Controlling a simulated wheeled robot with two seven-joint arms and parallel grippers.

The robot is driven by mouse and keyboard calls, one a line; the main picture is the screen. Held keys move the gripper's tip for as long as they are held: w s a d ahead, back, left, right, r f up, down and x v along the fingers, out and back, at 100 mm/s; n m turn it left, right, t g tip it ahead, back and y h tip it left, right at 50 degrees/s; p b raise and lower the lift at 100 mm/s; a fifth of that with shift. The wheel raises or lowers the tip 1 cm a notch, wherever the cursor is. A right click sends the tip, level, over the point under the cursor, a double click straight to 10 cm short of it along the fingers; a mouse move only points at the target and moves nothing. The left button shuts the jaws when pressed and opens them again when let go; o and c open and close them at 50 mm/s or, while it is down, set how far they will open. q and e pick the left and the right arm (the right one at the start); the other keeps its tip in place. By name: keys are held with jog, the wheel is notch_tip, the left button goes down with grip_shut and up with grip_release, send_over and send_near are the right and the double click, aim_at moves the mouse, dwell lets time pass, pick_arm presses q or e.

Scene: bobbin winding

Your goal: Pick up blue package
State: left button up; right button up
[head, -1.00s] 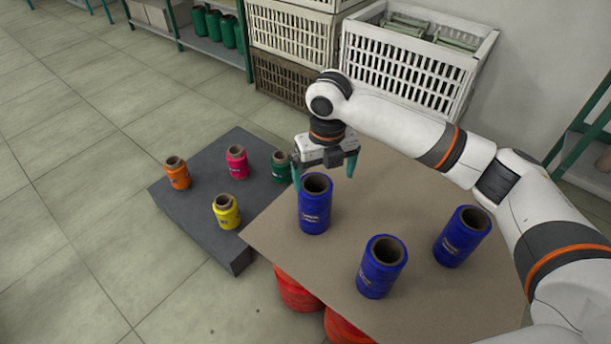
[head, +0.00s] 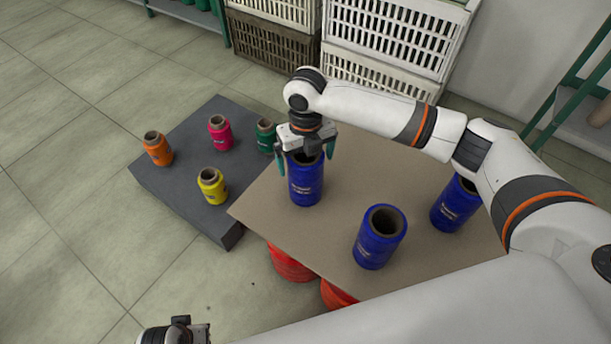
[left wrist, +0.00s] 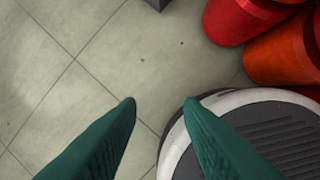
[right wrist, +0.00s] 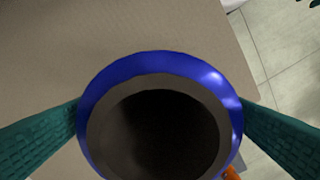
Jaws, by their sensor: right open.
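Three blue packages, spool-shaped with hollow brown cores, stand upright on a brown board: one at the left (head: 305,188), one in front (head: 380,238), one at the right (head: 452,208), partly hidden by my arm. My right gripper (head: 305,165) is open above the left blue package, its green fingers straddling the top. In the right wrist view this package (right wrist: 100,90) sits between the fingers (right wrist: 162,110); whether they touch it is unclear. My left gripper is open and empty over the floor in the left wrist view (left wrist: 160,105); only part shows at the head view's bottom edge.
The brown board (head: 300,232) rests over red cylinders (head: 290,262). A low grey platform (head: 185,190) to the left holds orange, pink, yellow and green spools. Crates (head: 390,40) stand behind, and a green-framed rack at right. Floor at left is clear.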

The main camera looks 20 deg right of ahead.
notch_tip(320, 180, down, 2)
jog(key=shift+f, duration=0.1)
pick_arm(q)
jog(key=shift+w+r, duration=0.1)
jog(key=shift+r, duration=0.8)
pick_arm(e)
jog(key=c, duration=1.5)
